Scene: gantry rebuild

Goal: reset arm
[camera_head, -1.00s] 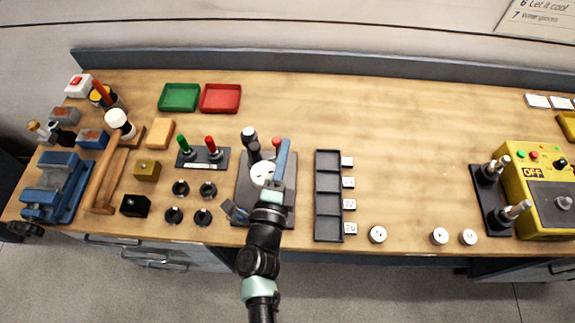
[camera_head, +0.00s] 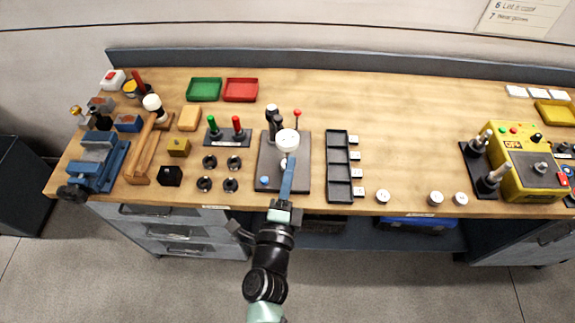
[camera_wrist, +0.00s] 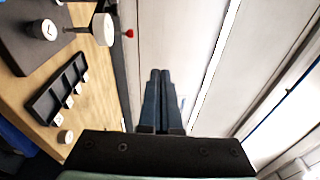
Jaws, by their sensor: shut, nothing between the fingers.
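A white round head (camera_head: 287,140) of the press stands just beyond the fingertips in the head view. The same white head (camera_wrist: 103,29) shows at the upper left of the wrist view, apart from the fingers. Part of the press plate is hidden behind my gripper.
Right of the press lies a dark slotted tray (camera_head: 339,187) with small white tags. A yellow control box (camera_head: 527,181) and dark levers (camera_head: 489,172) stand at the right. Blue vise (camera_head: 98,160) and wooden frame (camera_head: 146,155) stand left. The bench's back middle (camera_head: 390,100) is clear.

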